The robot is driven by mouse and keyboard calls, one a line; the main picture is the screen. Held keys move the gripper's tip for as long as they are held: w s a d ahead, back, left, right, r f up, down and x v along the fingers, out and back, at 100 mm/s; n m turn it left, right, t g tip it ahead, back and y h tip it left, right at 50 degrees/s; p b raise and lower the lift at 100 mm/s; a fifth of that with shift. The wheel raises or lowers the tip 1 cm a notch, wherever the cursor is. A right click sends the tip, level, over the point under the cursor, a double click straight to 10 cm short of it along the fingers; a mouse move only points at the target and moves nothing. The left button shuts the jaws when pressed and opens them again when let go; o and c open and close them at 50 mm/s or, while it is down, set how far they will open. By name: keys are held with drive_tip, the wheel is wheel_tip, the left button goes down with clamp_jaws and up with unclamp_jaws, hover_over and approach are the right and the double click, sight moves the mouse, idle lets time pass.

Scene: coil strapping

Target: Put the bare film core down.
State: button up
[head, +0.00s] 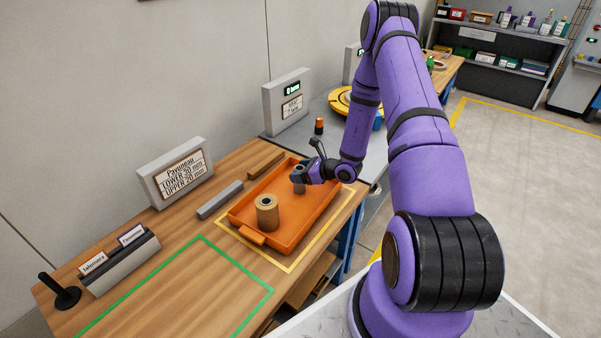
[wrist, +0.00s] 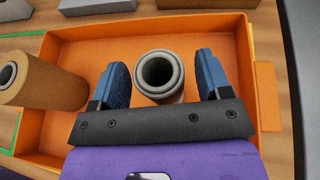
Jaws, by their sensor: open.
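A grey hollow film core (wrist: 158,78) stands upright in the orange tray (wrist: 262,90), between my gripper's two blue fingers in the wrist view. My gripper (wrist: 163,85) is open, with a gap visible on each side of the core. In the head view my gripper (head: 299,175) is over the far part of the tray (head: 318,217), and the grey core (head: 299,187) shows just below it. A wider tan roll with a hollow centre (head: 267,212) stands nearer in the same tray. It shows at the left in the wrist view (wrist: 42,82).
A grey bar (head: 220,199) and a brown bar (head: 266,164) lie on the wooden table beside the tray. A sign (head: 175,172) and a display box (head: 287,101) stand behind. The green-outlined area (head: 200,295) is empty.

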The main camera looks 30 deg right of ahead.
drive_tip(key=v, duration=1.2)
drive_tip(key=s+a+r+n+g+y, duration=0.15)
drive_tip(key=a+r+n+g, duration=0.25)
drive_tip(key=a+r+n, duration=0.7)
drive_tip(key=s+a+r+n+g+y, duration=0.1)
drive_tip(key=s+a+r+n+g, duration=0.35)
drive_tip(key=r, duration=1.05)
drive_tip(key=s+a+r+n+t+h, duration=0.1)
drive_tip(key=s+a+r+n+h, duration=0.1)
drive_tip(key=s+r+n+h, duration=0.2)
drive_tip(key=s+a+r+n+t+h, duration=0.1)
drive_tip(key=s+a+r+n+h, duration=0.2)
drive_tip(key=s+r+n, duration=0.7)
drive_tip(key=s+r+h, duration=0.2)
drive_tip(key=s, duration=0.2)
drive_tip(key=shift+s+a, duration=0.25)
drive_tip(key=shift+s, duration=0.15)
